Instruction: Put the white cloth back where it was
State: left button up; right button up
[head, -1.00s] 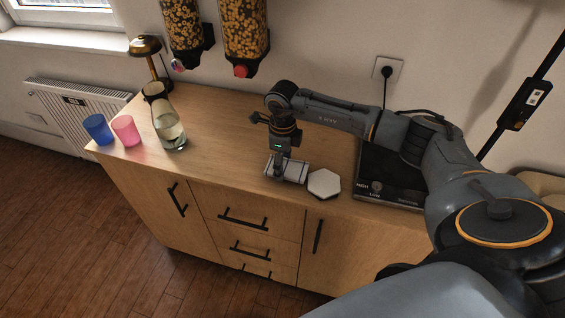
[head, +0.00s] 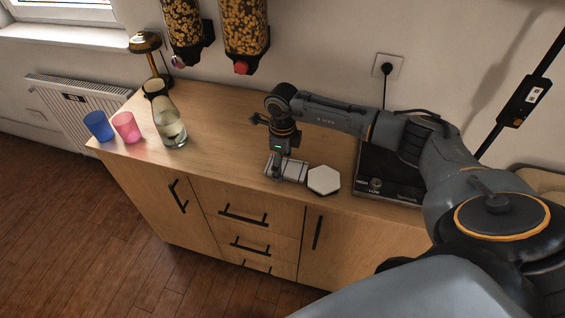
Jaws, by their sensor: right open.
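A small whitish-grey folded piece with darker stripes, which looks like the white cloth (head: 297,172), lies on the wooden counter near its front edge. My right gripper (head: 278,174) points down over its left part. The gripper is open; its fingers are small and partly merge with the cloth, and I cannot tell whether they touch it. A white hexagonal piece (head: 323,180) lies flat just right of the cloth, close to the front edge. My left gripper is not in view.
The wooden counter (head: 225,130) is clear left of my gripper. A glass carafe (head: 171,130), pink cup (head: 126,127), blue cup (head: 98,126) and brass lamp (head: 146,43) stand at the left. A dark cooktop (head: 375,188) is on the right, under my arm. Dispensers (head: 245,30) hang above.

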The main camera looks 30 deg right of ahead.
jog(key=shift+w+r, duration=0.1)
jog(key=shift+r, duration=0.35)
notch_tip(320, 180, up, 11)
jog(key=b, duration=0.3)
jog(key=shift+r, duration=0.2)
jog(key=shift+f, duration=0.1)
